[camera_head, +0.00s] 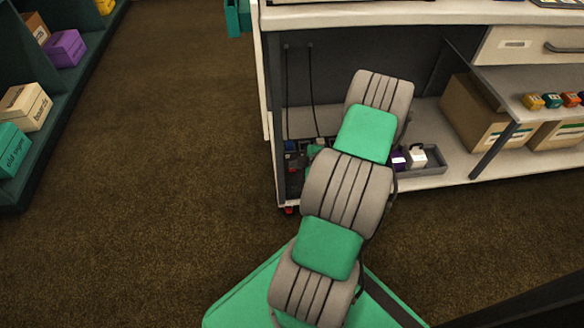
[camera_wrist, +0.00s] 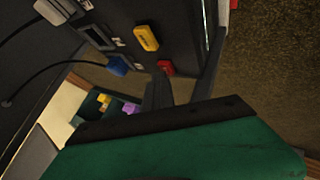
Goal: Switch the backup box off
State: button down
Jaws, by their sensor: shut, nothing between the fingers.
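A dark box with plugs and cables, apparently the backup box (camera_wrist: 180,25), fills the top of the wrist view. Its face has a yellow piece (camera_wrist: 146,38) with small unreadable marks and a red piece (camera_wrist: 166,67), possibly a switch; its position cannot be told. A blue plug (camera_wrist: 117,65) and a pale plug (camera_wrist: 52,10) are on it. My gripper (camera_wrist: 184,88) is shut and empty, its dark fingers close to the red piece; contact cannot be told. In the head view, the box (camera_head: 292,166) is in the cabinet's lower left, partly hidden by my arm, which also hides my gripper.
The cabinet's lower shelf (camera_head: 460,168) also holds a grey tray (camera_head: 432,170) with small items and cardboard boxes (camera_head: 475,112). Two black cables (camera_head: 311,85) hang at its back. A dark shelf (camera_head: 75,90) with boxes stands left. The carpet (camera_head: 165,130) between is clear.

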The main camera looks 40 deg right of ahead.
jog(key=shift+r, duration=0.25)
notch_tip(320, 180, up, 6)
jog(key=p, duration=0.4)
jog(key=shift+r, duration=0.1)
